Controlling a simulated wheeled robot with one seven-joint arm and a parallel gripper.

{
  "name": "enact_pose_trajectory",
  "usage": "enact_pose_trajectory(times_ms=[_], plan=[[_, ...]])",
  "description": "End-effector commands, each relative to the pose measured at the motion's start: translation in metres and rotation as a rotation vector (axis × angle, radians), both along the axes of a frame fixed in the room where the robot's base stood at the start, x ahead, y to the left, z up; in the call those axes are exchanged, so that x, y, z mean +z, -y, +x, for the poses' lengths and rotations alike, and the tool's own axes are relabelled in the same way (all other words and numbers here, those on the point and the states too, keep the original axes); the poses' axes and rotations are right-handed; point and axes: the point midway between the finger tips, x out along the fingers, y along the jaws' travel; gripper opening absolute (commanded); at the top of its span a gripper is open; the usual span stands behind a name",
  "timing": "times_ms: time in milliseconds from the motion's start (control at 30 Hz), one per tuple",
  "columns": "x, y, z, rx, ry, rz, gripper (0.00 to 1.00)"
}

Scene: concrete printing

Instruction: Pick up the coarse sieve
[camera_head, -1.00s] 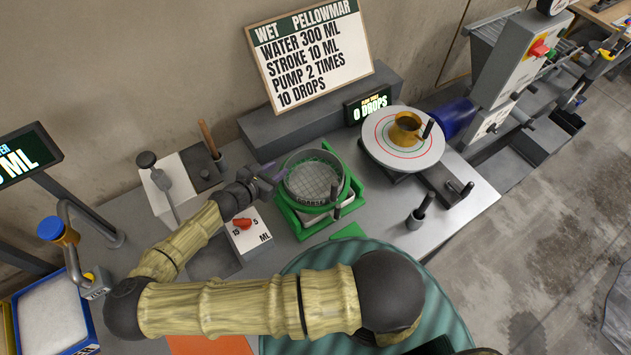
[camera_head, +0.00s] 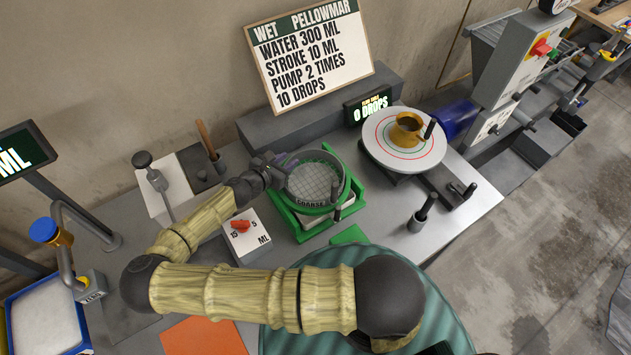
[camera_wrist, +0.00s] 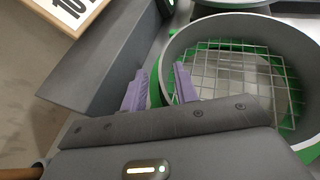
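The coarse sieve (camera_head: 311,203) is a round grey ring with a wire mesh, marked "COARSE". It sits level on a green stand (camera_head: 289,214) on the grey bench. In the wrist view its rim (camera_wrist: 240,18) fills the right side, with green showing below the mesh. My gripper (camera_head: 284,164) is at the sieve's upper-left rim. In the wrist view my gripper (camera_wrist: 160,85) has its two purple fingers apart, one outside the sieve wall and one at its inner side. Whether either finger touches the wall cannot be told.
A grey block (camera_head: 300,115) with an instruction board (camera_head: 312,50) runs behind the sieve. A round white plate (camera_head: 385,150) with a brass-coloured cup (camera_head: 406,128) stands to the right. Upright handles (camera_head: 421,212) stand front right.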

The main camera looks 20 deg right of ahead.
Motion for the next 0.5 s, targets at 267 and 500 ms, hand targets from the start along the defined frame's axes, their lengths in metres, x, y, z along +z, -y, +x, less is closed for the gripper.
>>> enact_pose_trajectory(times_ms=[267, 500], plan=[[0.0006, -0.0004, -0.0001, 0.0, 0.0, 0.0, 0.3], [0.0006, -0.0004, -0.0003, 0.0, 0.0, 0.0, 0.18]])
